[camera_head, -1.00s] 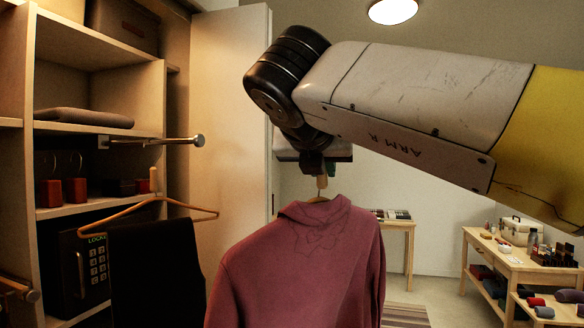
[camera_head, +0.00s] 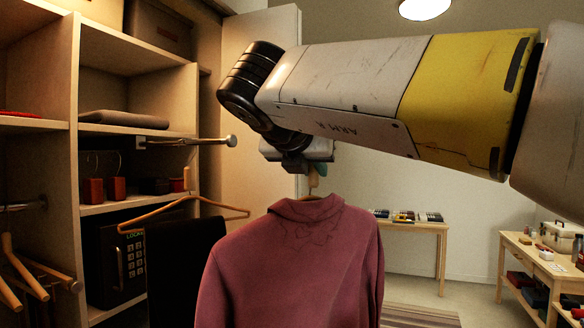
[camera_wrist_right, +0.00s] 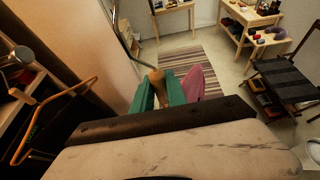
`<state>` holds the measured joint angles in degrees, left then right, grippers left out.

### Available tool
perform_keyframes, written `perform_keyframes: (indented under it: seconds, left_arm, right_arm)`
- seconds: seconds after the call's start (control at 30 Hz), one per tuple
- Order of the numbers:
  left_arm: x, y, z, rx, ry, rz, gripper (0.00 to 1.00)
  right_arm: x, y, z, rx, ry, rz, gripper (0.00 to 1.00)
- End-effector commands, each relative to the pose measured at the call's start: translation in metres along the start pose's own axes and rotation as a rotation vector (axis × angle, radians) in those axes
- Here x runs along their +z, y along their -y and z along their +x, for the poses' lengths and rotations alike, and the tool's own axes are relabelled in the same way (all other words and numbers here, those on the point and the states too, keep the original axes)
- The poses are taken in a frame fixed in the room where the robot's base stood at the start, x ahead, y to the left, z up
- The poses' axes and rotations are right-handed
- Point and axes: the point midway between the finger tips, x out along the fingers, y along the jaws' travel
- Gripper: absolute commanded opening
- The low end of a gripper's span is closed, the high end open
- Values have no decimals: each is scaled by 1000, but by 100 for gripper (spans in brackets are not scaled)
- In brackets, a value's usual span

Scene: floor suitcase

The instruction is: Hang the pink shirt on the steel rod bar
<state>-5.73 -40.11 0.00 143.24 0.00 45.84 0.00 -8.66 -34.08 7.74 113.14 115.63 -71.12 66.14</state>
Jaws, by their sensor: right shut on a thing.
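The pink shirt (camera_head: 295,265) hangs on a wooden hanger below my right gripper (camera_head: 312,178). My right gripper is shut on the hanger; in the right wrist view its green fingertips (camera_wrist_right: 168,92) clasp the wooden hanger neck (camera_wrist_right: 156,80), with a bit of pink shirt (camera_wrist_right: 196,82) beside them. The steel rod bar (camera_head: 185,142) sticks out from the shelf unit, left of the gripper, with a round knob at its end. The shirt is apart from the rod. A wooden hanger with a dark garment (camera_head: 185,255) hangs below the rod. My left gripper is not in view.
A wooden shelf unit (camera_head: 150,70) fills the left, with a black keypad safe (camera_head: 118,262) inside. Wooden hangers (camera_head: 30,270) hang at lower left. An open door panel (camera_head: 262,110) stands behind my arm. Wooden tables (camera_head: 425,232) stand at the back and right.

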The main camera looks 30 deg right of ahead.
Motion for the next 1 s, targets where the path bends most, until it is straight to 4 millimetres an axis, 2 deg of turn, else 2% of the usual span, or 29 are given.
perform_keyframes:
  seconds: [1.0]
  left_arm:
    - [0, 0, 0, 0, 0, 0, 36]
  right_arm:
    - [4, -81, 8, 0, 1, 0, 0]
